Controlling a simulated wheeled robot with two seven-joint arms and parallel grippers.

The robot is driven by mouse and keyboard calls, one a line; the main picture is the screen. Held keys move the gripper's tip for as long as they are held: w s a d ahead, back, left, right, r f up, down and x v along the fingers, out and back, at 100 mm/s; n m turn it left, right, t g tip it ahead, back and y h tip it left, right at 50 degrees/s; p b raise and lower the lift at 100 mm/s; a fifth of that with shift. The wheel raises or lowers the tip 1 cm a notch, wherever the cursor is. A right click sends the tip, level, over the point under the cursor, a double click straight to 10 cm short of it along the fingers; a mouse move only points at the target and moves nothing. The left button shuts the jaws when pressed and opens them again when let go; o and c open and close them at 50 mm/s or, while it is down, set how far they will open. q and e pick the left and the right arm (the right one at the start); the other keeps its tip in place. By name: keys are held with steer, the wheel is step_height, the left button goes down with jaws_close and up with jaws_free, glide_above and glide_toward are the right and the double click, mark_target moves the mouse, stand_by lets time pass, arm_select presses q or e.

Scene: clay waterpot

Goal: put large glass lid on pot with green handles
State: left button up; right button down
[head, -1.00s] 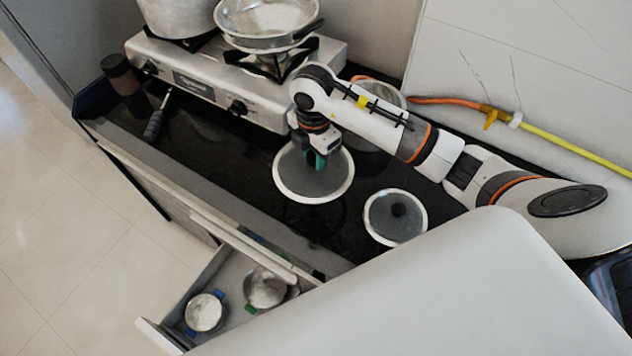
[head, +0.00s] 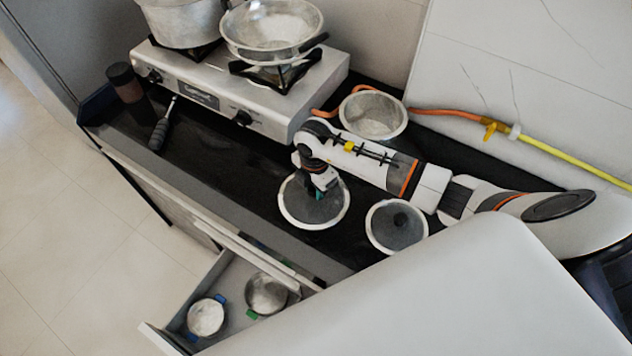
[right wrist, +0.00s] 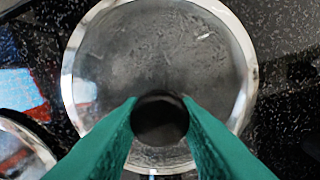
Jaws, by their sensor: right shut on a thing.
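The large glass lid (head: 296,211) has a pale metal rim and a dark knob. My right gripper (head: 320,190) is over it, its green fingers shut on the knob. The right wrist view shows the lid (right wrist: 165,50) spread beneath the fingers (right wrist: 160,118), with the knob between them. I cannot tell whether the lid touches the black counter. The pot with green handles (head: 267,293) sits uncovered in the open drawer, at the lower left of the head view. My left gripper is not in view.
A smaller glass lid (head: 397,240) lies to the right on the counter. A pot with blue handles (head: 206,317) shares the drawer (head: 230,322). An open metal pot (head: 373,113) stands behind my arm. The stove (head: 205,95) holds a pot and a pan. A dark-handled tool (head: 158,135) lies left.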

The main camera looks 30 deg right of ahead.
steer(key=shift+w, duration=0.1)
steer(key=c, duration=1.3)
jaws_free()
steer(key=shift+o, duration=1.1)
steer(key=shift+f, duration=0.1)
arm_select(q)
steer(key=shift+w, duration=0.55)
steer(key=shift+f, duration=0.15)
arm_select(e)
steer(key=shift+f, duration=0.1)
steer(key=shift+f+b, duration=0.25)
steer(key=shift+b, duration=0.2)
arm_select(q)
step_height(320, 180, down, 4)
steer(key=b, duration=0.3)
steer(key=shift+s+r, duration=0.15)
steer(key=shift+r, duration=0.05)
arm_select(e)
step_height(320, 180, up, 12)
steer(key=d, duration=0.1)
steer(key=shift+r, duration=0.25)
